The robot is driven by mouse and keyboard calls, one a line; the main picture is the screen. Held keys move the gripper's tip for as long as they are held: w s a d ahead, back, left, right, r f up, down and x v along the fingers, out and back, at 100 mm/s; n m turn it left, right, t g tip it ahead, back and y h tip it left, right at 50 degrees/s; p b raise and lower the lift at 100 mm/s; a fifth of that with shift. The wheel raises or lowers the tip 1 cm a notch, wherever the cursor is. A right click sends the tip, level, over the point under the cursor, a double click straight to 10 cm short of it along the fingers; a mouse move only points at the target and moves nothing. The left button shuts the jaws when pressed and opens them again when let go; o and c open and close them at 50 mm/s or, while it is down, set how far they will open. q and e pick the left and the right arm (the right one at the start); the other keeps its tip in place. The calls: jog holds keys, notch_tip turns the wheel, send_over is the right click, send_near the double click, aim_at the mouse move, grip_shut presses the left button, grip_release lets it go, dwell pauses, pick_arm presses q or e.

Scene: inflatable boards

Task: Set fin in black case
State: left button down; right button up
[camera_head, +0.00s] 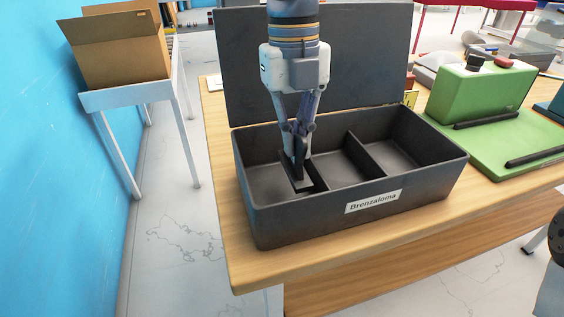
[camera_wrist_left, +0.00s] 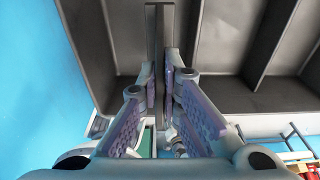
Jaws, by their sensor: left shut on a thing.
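The black case (camera_head: 300,222) stands on the wooden table with its lid (camera_head: 370,70) open at the back. Dividers split it into three compartments, and its front label reads "Brenzaloma". My left gripper (camera_head: 299,158) points down over the left part of the case. It is shut on the dark fin (camera_head: 303,186), whose lower end is inside the case outline, close to the left divider. I cannot tell whether the fin touches the floor or divider. In the left wrist view the fin (camera_wrist_left: 159,45) stands narrow between the fingers, against the case interior (camera_wrist_left: 226,45). My right gripper is not in view.
The wooden table (camera_head: 250,270) has a bare strip in front of the case. A green machine (camera_head: 482,98) with dark bars stands to the right. A white table (camera_head: 125,95) with a cardboard box (camera_head: 120,58) stands at the left by the blue wall.

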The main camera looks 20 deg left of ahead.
pick_arm(q)
jog(key=f, duration=0.1)
jog(key=a+f, duration=0.1)
jog(key=f, duration=0.1)
jog(key=a+f, duration=0.1)
jog(key=f, duration=0.1)
jog(key=shift+s+a+f, duration=0.2)
jog(key=shift+f, duration=0.35)
jog(key=c, duration=1.8)
grip_release()
jog(key=shift+f, duration=0.1)
jog(key=r, duration=0.4)
jog(key=w+r, duration=0.1)
jog(key=r, duration=0.7)
jog(key=shift+w+a+r, duration=0.1)
jog(key=shift+w+a, duration=0.05)
jog(key=shift+a, duration=0.2)
